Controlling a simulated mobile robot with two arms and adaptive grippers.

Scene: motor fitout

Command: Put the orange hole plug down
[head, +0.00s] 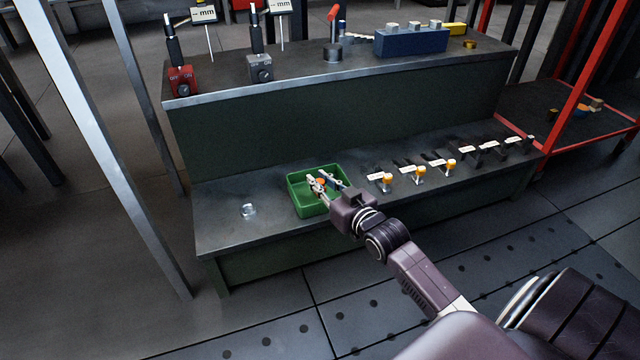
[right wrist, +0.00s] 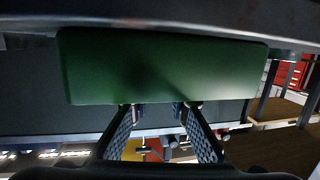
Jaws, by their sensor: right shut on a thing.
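The orange hole plug (head: 321,182) shows as a small orange patch between the fingers of my right gripper (head: 322,178) in the head view. The gripper is shut on it, over the green tray (head: 309,211) on the lower shelf. The fingers hide part of the plug, and I cannot tell whether it touches the tray floor. In the right wrist view, the green tray (right wrist: 165,70) fills the upper middle, just past the fingertips of the right gripper (right wrist: 158,106). The plug is not clear there. My left gripper is not in view.
Several orange-topped pieces (head: 418,172) with white labels stand right of the tray on the lower shelf (head: 225,205). A small shiny piece (head: 249,211) lies left of the tray. The upper shelf carries a blue block (head: 411,42), a red box (head: 182,82) and a grey box (head: 260,70).

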